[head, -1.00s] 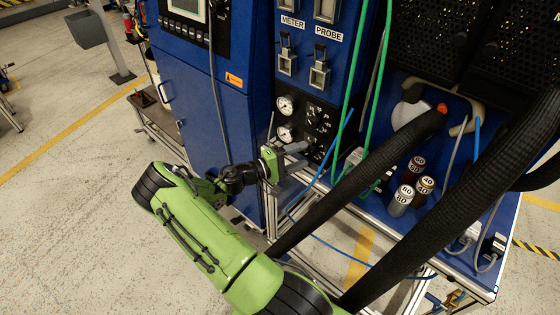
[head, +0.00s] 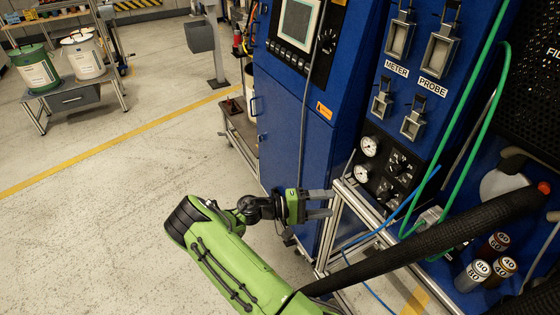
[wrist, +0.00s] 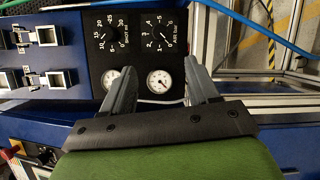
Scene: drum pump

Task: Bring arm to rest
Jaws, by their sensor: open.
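My gripper (head: 320,204) is at the end of my green arm, in front of the blue cabinet (head: 298,125) in the head view. Its two grey fingers are apart, with nothing between them. In the wrist view my gripper (wrist: 160,82) faces the panel with two dials and two round gauges (wrist: 159,81). A gap between the fingertips and the panel cannot be judged exactly. The arm is bent, with the forearm reaching to the right.
An aluminium frame (head: 338,225) stands just right of my gripper. A thick black hose (head: 440,240) and green hoses (head: 478,110) run at the right. Several labelled cylinders (head: 478,272) stand there. Open floor (head: 90,220) lies to the left. A table with a green drum (head: 36,68) stands farther back.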

